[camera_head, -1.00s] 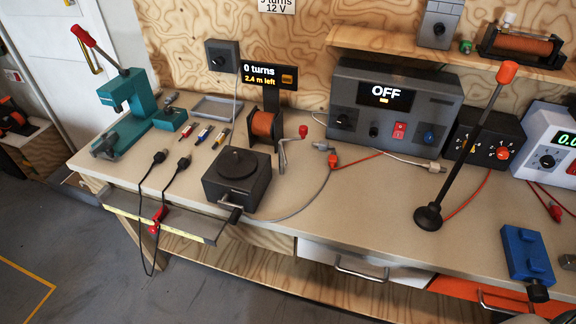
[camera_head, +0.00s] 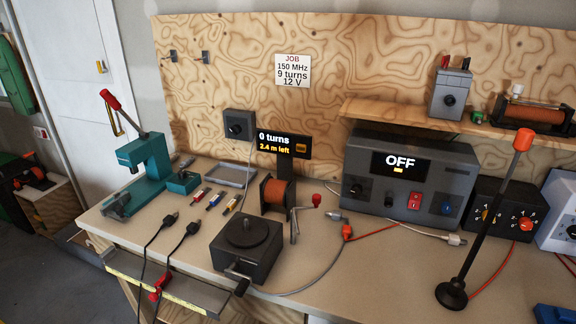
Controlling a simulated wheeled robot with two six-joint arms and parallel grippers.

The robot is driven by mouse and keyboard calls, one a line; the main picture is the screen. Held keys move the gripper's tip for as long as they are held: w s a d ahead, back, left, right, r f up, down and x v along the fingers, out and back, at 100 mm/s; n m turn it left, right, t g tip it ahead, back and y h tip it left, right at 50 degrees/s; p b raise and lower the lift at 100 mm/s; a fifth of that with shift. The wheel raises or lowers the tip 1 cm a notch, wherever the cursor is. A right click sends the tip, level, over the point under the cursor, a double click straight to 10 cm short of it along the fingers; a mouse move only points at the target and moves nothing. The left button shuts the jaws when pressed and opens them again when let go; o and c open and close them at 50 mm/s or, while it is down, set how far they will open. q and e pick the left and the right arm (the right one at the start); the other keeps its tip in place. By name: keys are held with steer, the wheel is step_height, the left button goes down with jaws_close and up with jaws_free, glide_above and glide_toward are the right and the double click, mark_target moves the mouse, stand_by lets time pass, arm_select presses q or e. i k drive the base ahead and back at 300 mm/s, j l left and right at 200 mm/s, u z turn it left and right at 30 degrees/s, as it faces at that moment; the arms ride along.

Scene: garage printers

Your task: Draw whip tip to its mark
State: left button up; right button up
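A tilted black whip-like rod (camera_head: 488,215) stands on a round black base at the right of the bench. Its upper end carries an orange tip (camera_head: 525,139). I cannot make out a mark for the tip. A job card (camera_head: 292,70) on the plywood wall reads 150 MHz, 9 turns, 12 V. Neither of my grippers shows in this view.
A grey power box (camera_head: 409,178) reads OFF. A copper wire spool (camera_head: 279,193) with a crank stands under a display reading 0 turns, 2.4 m left. A dark box (camera_head: 246,248), a teal press (camera_head: 142,172) and several small tools stand left.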

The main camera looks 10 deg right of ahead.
mark_target(524, 138)
steer(key=z, duration=1.55)
